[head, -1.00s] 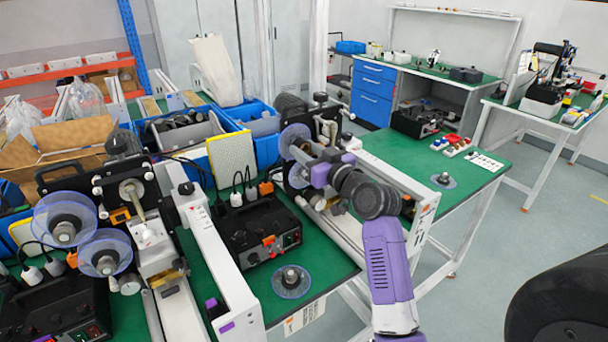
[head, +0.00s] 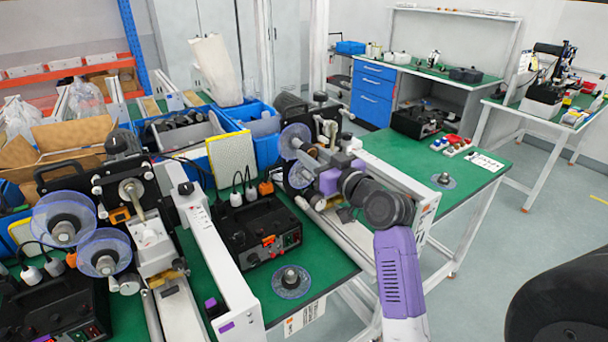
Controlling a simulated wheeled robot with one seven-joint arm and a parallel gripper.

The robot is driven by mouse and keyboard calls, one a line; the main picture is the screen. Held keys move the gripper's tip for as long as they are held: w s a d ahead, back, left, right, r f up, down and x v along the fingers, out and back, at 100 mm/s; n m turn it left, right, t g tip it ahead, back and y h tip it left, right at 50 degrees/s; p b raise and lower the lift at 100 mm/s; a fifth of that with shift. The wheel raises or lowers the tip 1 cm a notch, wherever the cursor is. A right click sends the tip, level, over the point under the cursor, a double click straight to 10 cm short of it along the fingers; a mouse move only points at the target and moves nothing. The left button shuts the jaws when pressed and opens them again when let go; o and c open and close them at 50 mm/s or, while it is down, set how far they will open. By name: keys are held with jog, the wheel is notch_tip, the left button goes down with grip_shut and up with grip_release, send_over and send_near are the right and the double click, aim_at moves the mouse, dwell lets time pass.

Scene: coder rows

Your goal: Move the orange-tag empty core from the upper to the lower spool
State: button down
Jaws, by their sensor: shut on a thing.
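The rear coder has an upper spool (head: 295,138) and a lower spool (head: 299,176), both with translucent blue discs. My gripper (head: 312,155) is in front of these spools, to their right, reached in from the right by my purple and grey arm. It is shut on the empty core, which is too small and too covered by the gripper to make out. I cannot tell whether the core touches a spool. The orange tag on it cannot be made out.
A nearer coder with an upper spool (head: 64,220) and lower spool (head: 103,252) stands at left. A black control box (head: 255,232) and a loose disc with a hub (head: 291,281) are on the green bench. A white rail (head: 400,185) runs behind my wrist.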

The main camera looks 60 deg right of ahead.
jog(key=shift+v, duration=1.4)
